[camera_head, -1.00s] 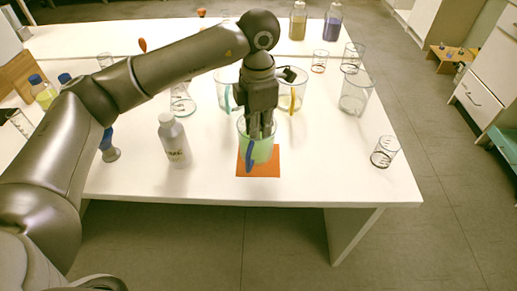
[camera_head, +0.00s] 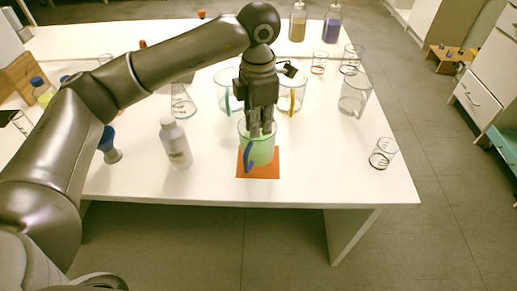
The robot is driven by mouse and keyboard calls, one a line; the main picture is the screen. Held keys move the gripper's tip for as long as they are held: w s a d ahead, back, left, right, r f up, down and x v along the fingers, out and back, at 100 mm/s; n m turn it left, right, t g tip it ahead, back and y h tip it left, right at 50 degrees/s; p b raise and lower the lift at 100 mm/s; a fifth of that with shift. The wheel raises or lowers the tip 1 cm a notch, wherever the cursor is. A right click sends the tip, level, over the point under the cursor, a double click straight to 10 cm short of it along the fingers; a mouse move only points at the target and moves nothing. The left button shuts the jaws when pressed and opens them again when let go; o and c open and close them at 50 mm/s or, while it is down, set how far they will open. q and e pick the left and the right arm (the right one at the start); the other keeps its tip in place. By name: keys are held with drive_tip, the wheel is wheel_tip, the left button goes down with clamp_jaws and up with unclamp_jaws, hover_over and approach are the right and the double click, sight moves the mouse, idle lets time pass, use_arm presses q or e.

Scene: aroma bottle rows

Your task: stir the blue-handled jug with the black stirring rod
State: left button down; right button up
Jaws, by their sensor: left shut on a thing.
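The blue-handled jug (camera_head: 260,154) stands upright on an orange mat (camera_head: 265,172) near the front edge of the table. It holds green liquid, and its blue handle (camera_head: 248,157) faces front left. My left gripper (camera_head: 261,131) points straight down over the jug, its fingertips at the mouth of the jug. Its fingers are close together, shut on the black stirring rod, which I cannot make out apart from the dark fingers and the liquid. My right gripper is not in view.
A white bottle (camera_head: 175,143) stands left of the jug. Jugs with a teal handle (camera_head: 227,98) and a yellow handle (camera_head: 292,98) stand behind my gripper. A large beaker (camera_head: 355,94) and small beaker (camera_head: 383,153) stand to the right. The table (camera_head: 330,185) is clear right of the mat.

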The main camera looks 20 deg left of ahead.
use_arm(q)
drive_tip(key=shift+r, duration=0.55)
drive_tip(key=shift+r+p, duration=1.1)
drive_tip(key=shift+r, duration=0.3)
drive_tip(key=shift+r+p, duration=2.1)
drive_tip(key=shift+r, duration=1.45)
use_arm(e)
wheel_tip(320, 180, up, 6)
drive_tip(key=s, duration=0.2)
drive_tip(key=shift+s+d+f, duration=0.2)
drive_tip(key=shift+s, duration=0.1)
